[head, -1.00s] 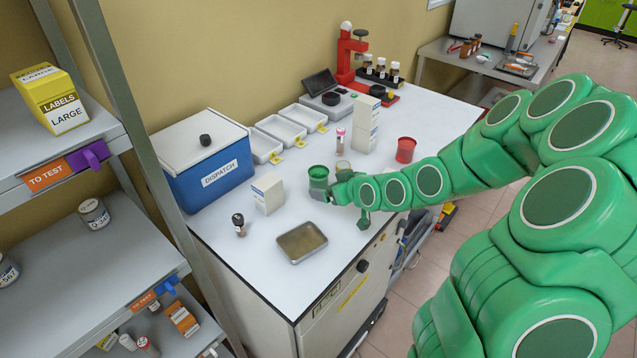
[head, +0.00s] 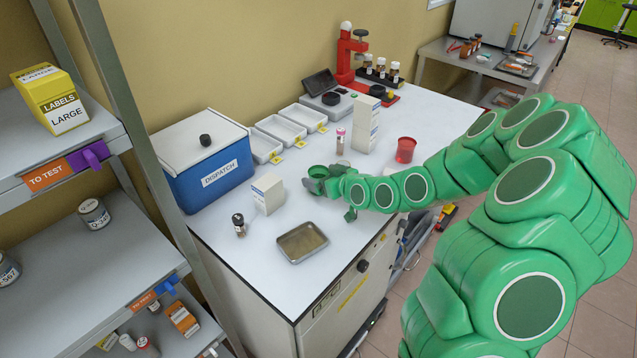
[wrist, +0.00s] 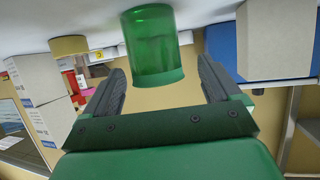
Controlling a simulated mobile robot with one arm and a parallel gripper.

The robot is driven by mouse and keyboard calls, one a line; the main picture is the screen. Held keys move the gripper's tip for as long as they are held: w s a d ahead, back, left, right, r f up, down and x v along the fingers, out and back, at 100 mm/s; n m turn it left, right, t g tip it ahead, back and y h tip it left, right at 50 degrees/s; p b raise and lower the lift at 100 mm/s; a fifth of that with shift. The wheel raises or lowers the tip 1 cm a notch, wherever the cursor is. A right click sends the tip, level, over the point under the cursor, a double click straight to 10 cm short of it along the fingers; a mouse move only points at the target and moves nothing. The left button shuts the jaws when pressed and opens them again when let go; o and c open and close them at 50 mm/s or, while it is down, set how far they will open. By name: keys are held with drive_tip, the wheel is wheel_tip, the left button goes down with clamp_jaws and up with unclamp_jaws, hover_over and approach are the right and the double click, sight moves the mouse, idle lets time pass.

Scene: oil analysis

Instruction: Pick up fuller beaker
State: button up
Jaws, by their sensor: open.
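A green translucent beaker (head: 318,172) stands on the white bench top, partly hidden by my gripper (head: 326,186). In the wrist view, which is upside down, the green beaker (wrist: 152,45) is between and ahead of the two fingers of my gripper (wrist: 161,72). The gripper is open, with a gap on each side of the beaker. A red beaker (head: 405,150) stands farther right on the bench. The liquid levels inside the beakers cannot be made out.
A white box (head: 267,193) and a small dark-capped vial (head: 239,224) stand left of the gripper. A metal tray (head: 301,242) lies in front. A pink-capped vial (head: 340,141) and a tall white box (head: 365,125) stand behind. A blue dispatch box (head: 208,165) is at left.

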sight(313, 170)
drive_tip(key=shift+x, duration=2.15)
drive_tip(key=shift+w+d+r, duration=0.1)
drive_tip(key=shift+w, duration=0.05)
drive_tip(key=c, duration=1.1)
drive_tip(key=shift+c, duration=0.2)
drive_tip(key=shift+r, duration=0.35)
